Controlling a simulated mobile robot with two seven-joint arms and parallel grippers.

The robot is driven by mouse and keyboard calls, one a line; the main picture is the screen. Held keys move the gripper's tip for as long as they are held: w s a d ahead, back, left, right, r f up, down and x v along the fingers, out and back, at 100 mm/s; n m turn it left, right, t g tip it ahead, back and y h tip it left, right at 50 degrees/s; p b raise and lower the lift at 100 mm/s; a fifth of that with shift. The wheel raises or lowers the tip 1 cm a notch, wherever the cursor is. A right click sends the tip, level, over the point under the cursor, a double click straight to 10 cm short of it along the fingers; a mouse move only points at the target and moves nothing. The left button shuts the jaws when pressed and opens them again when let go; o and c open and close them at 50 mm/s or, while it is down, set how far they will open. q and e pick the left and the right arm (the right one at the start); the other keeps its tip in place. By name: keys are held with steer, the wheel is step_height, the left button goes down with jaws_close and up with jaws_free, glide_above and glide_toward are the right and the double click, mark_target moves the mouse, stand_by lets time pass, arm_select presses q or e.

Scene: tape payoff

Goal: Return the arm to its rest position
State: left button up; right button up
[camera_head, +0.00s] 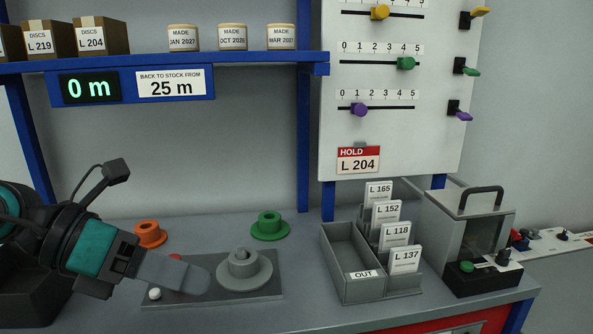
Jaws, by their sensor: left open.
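My left arm comes in from the left, and its gripper (190,277) is low over the left part of a grey base plate (255,292) on the bench. The fingers overlap in this view; the gripper is open and I see nothing between them. The fingertips are just left of a grey flanged hub (244,270) on the plate; I cannot tell whether they touch anything. A red part (175,257) shows partly behind the gripper, and a white knob (154,294) sits in front of it. My right gripper is not in view.
An orange flanged hub (149,235) and a green one (269,226) stand behind the plate. Right are a grey OUT tray (340,252), labelled cards (385,212) and a grey machine (470,235). A blue shelf (240,62) and slider panel (395,120) rise behind.

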arm_select(q)
steer(key=w+d+r+n+t+h, duration=0.3)
steer(key=r+n+t+h, duration=0.35)
steer(key=n+t, duration=0.6)
steer(key=w+a+f+n+t+y, duration=0.2)
steer(key=a+f+n+y, duration=0.3)
steer(key=n+y, duration=0.4)
steer(key=w+a+f+n+t+y, duration=0.1)
steer(key=a+f+n+y, duration=0.3)
steer(key=f+n+y, duration=0.6)
steer(key=s+a+f+n+g, duration=0.2)
steer(key=s+f+n+g, duration=0.45)
steer(key=f, duration=0.35)
steer(key=s+d+f+n+g+h, duration=0.1)
steer(key=s+d+f+n+g, duration=0.25)
steer(key=s+f+g, duration=0.85)
steer(key=w+d+f+t+h+p, duration=0.2)
steer(key=w+d+f+t+p, duration=0.1)
steer(key=t, duration=0.7)
steer(key=shift+w+f+m+p, duration=0.3)
steer(key=shift+w+f+m, duration=0.25)
steer(key=shift+w, duration=0.7)
